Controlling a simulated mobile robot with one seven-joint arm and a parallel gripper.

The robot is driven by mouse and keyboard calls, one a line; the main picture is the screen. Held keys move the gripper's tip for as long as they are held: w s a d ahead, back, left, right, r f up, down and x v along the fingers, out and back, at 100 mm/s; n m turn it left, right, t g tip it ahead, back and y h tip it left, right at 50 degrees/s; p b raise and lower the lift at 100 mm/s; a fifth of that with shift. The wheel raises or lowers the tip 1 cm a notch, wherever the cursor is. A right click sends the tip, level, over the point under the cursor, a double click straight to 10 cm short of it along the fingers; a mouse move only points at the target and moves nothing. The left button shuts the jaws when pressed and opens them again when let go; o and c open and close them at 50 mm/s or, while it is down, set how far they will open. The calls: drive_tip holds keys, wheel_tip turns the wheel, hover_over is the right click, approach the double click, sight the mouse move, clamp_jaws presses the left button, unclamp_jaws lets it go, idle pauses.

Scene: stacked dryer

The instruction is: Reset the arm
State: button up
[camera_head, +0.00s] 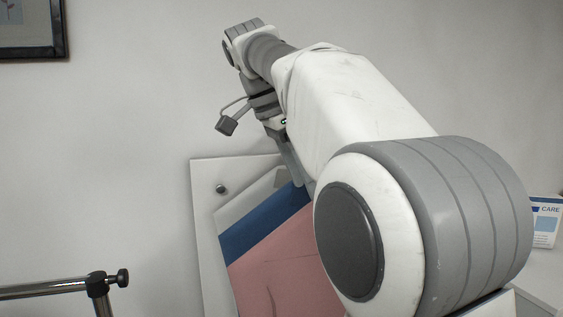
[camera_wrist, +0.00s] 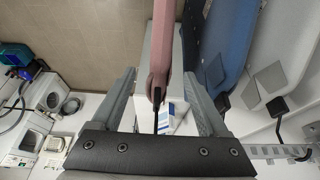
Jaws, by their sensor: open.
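My arm reaches from the lower right up to the upper middle in the head view. My gripper (camera_head: 293,165) hangs from its far end there, pointing down in front of a pink and blue panel (camera_head: 275,262). In the wrist view my gripper (camera_wrist: 160,80) has its two grey fingers wide apart, with nothing clamped. The pink part (camera_wrist: 163,35) of the panel shows between the fingers in the picture. I cannot tell how far it is from them. Part of the panel is hidden behind my arm in the head view.
A white and blue box (camera_head: 545,222) stands at the right edge. A metal rail (camera_head: 45,290) is at the lower left. A framed picture (camera_head: 30,28) hangs on the wall.

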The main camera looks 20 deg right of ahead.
drive_tip(key=shift+v, duration=1.35)
drive_tip(key=shift+s+d+f+n, duration=0.1)
drive_tip(key=shift+s+f+n, duration=0.2)
drive_tip(key=shift+s+n, duration=0.25)
drive_tip(key=s+a+f+n+t+y+b, duration=0.1)
drive_tip(key=s+f+n, duration=0.4)
drive_tip(key=f, duration=0.4)
drive_tip(key=s+a+f+n+t+y+b, duration=0.1)
drive_tip(key=s+f+n+t+y+b, duration=0.1)
drive_tip(key=s+f+n, duration=0.4)
drive_tip(key=s+a+f+n+t+y+b, duration=0.1)
drive_tip(key=s+f+n, duration=0.4)
drive_tip(key=f, duration=0.8)
drive_tip(key=shift+s+a+t+y+b, duration=0.3)
drive_tip(key=shift+s+a+t+b, duration=0.15)
drive_tip(key=shift+s+t, duration=0.25)
drive_tip(key=shift+f+n, duration=0.1)
drive_tip(key=shift+n, duration=0.15)
